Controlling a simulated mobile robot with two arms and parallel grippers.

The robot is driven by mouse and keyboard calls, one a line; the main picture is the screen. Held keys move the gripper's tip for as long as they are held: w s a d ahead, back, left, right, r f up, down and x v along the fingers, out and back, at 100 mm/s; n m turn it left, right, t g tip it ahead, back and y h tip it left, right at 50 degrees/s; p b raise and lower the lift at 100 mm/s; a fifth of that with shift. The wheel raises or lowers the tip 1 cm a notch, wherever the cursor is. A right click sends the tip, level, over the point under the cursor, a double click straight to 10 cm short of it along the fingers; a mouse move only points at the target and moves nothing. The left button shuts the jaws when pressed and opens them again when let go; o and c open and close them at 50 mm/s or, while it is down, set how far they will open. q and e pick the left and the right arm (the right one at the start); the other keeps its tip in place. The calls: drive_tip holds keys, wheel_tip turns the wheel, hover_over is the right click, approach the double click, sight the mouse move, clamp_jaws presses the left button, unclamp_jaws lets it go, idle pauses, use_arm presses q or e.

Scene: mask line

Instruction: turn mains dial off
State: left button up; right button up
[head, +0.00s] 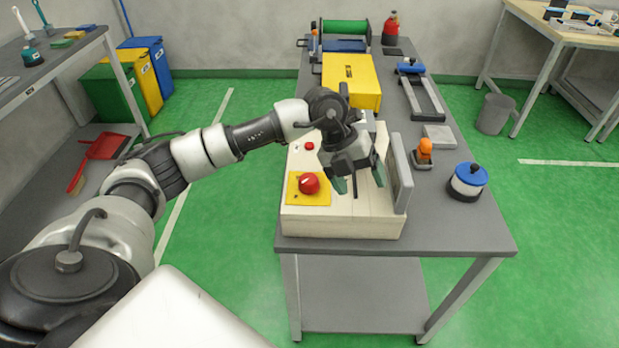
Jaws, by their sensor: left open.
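The mains dial (309,183) is a red knob with a pale mark, on a yellow plate (295,197) on the front left top of a cream machine (340,226). My left gripper (361,183) is open and points down over the machine, just right of the dial and apart from it. No object shows between its fingers. The arm hides part of the machine's rear top. My right gripper is not in view.
A smaller red button (309,146) sits behind the dial. A grey upright panel (399,174) stands at the machine's right. An orange-topped item (424,151) and a blue-lidded tub (467,182) stand on the grey table (462,220), with a yellow box (351,80) farther back.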

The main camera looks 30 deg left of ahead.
sight(309, 178)
use_arm(q)
drive_tip(key=a+r+n+y, duration=0.1)
drive_tip(key=a+y, duration=0.1)
drive_tip(key=a, duration=0.2)
drive_tip(key=a+n+y, duration=0.1)
drive_tip(key=a+y, duration=0.1)
drive_tip(key=a, duration=0.2)
drive_tip(key=a+r+y, duration=0.1)
drive_tip(key=a+y, duration=0.1)
drive_tip(key=a, duration=0.2)
drive_tip(key=shift+w+a+r+n+g, duration=0.3)
drive_tip(key=shift+r+n+g, duration=0.05)
drive_tip(key=shift+n+g, duration=0.05)
wheel_tip(309, 178, down, 10)
drive_tip(key=shift+f+p, duration=0.1)
drive_tip(key=shift+p, duration=0.75)
drive_tip(key=shift+c, duration=0.2)
drive_tip(key=c, duration=0.9)
